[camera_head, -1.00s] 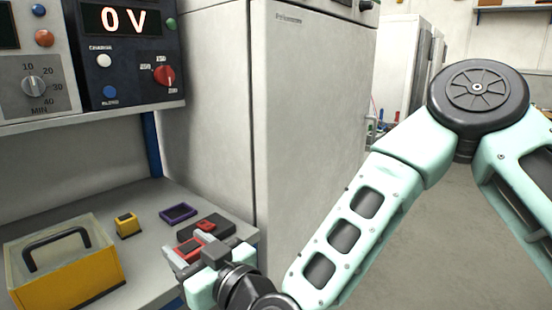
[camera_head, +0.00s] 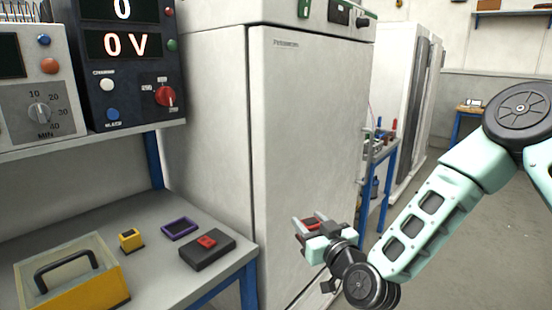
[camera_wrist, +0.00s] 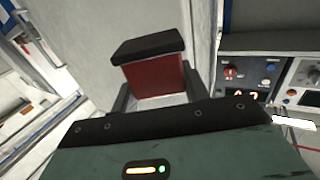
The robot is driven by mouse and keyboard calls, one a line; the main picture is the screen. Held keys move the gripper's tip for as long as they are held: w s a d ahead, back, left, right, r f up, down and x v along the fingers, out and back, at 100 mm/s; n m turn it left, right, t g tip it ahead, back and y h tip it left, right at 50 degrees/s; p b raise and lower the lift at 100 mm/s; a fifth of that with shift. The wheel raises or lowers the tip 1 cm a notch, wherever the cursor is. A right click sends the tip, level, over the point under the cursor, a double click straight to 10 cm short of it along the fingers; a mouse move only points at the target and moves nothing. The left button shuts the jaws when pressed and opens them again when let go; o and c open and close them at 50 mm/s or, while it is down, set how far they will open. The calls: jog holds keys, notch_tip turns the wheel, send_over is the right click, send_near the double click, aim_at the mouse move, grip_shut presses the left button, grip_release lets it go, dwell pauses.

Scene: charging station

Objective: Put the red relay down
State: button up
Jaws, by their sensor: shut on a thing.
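The red relay (camera_wrist: 155,82), a red block with a black top, is between the fingers of my gripper (camera_wrist: 153,100) in the wrist view. In the head view my gripper (camera_head: 308,224) is shut on the relay, in front of the tall grey cabinet and to the right of the bench. Only a little red of the relay shows there between the fingers. The grey bench top (camera_head: 150,215) is to the left of my gripper.
On the bench are a dark block with a red part on top (camera_head: 207,252), a purple-framed item (camera_head: 181,228), a small yellow block (camera_head: 131,240) and a yellow case with a black handle (camera_head: 72,285). The tall grey cabinet (camera_head: 310,130) stands behind my gripper.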

jog(key=w+d+m+h+p, duration=0.1)
jog(key=d+m+h+p, duration=0.1)
jog(key=d, duration=1)
jog(key=w+d+m+t+h+p, duration=0.1)
jog(key=d+h, duration=0.4)
jog(key=d, duration=0.7)
jog(key=shift+w+d+r+m+p, duration=0.2)
jog(key=shift+w+d+m+p, duration=0.1)
jog(key=shift+w+m+p, duration=0.4)
jog(key=shift+s+a, duration=0.1)
jog(key=shift+a, duration=0.05)
